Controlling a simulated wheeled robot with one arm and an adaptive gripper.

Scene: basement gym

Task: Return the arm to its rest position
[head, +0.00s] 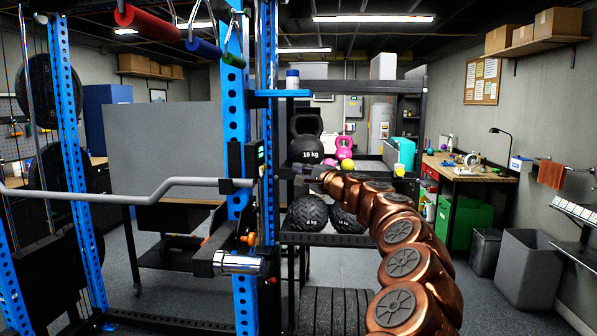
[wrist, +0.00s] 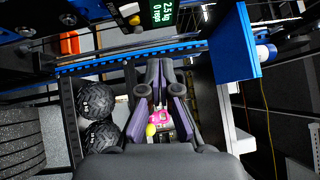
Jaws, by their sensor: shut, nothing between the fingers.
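My copper arm (head: 401,262) reaches from the bottom right of the head view up and left towards the middle. My gripper (head: 288,172) is at its end, small and dark, beside the blue rack upright (head: 236,130) and in front of the shelf unit. In the wrist view my gripper (wrist: 160,66) shows large, its fingertips shut together and holding nothing. Pink and yellow things show through the gap between the finger links, behind the gripper.
A black kettlebell (head: 306,138) and black textured balls (head: 307,212) stand on the shelves. A silver barbell (head: 130,190) crosses the left. A white bottle (head: 292,79) stands on a blue ledge (wrist: 232,45) close to my gripper. Floor (head: 480,292) is open at right.

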